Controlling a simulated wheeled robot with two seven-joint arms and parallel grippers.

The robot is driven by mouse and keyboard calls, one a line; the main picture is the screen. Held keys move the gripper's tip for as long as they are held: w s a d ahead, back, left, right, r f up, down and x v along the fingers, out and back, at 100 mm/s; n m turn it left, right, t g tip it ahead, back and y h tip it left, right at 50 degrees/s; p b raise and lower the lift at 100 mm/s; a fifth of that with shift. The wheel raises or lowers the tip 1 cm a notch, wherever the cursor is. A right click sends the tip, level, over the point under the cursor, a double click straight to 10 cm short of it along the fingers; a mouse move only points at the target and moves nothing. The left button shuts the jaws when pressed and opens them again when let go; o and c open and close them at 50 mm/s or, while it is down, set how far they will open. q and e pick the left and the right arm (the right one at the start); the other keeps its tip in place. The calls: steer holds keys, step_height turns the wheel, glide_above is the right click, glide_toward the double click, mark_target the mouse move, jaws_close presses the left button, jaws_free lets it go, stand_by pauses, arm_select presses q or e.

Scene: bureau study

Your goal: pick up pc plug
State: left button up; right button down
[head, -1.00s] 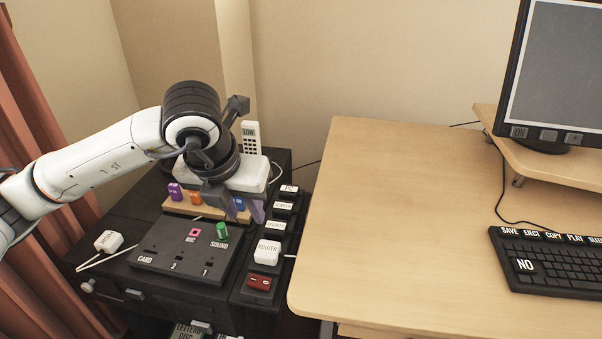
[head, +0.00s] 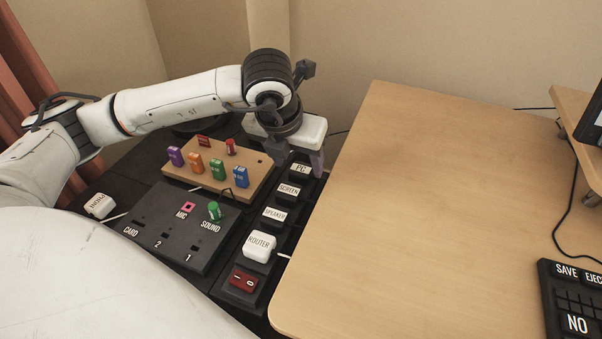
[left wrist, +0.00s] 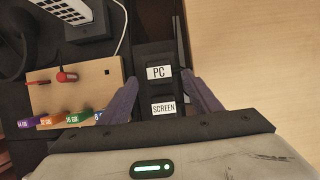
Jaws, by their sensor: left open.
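A black power strip (head: 226,294) carries the labels PC (head: 301,169), SCREEN, SPEAKER and ROUTER. The PC label also shows in the left wrist view (left wrist: 159,72). I cannot make out a separate PC plug; the dark area at the PC place is unclear. My left gripper (head: 299,161) is open over the far end of the strip. In the left wrist view its purple fingers (left wrist: 163,82) stand on either side of the strip, near the PC and SCREEN labels, with nothing visibly held. My right gripper is not in view.
A white router plug (head: 259,246) and a red switch (head: 243,281) sit on the strip. Left are a wooden board (head: 255,187) with coloured sticks and a black panel (head: 150,226) with a green plug. Another white plug (head: 100,205) lies far left. A desk (head: 420,210) rises right.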

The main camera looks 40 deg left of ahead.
mark_target(300, 170)
arm_select(q)
steer(key=shift+x, duration=1.6)
steer(key=shift+r, duration=0.1)
steer(key=c, duration=1.1)
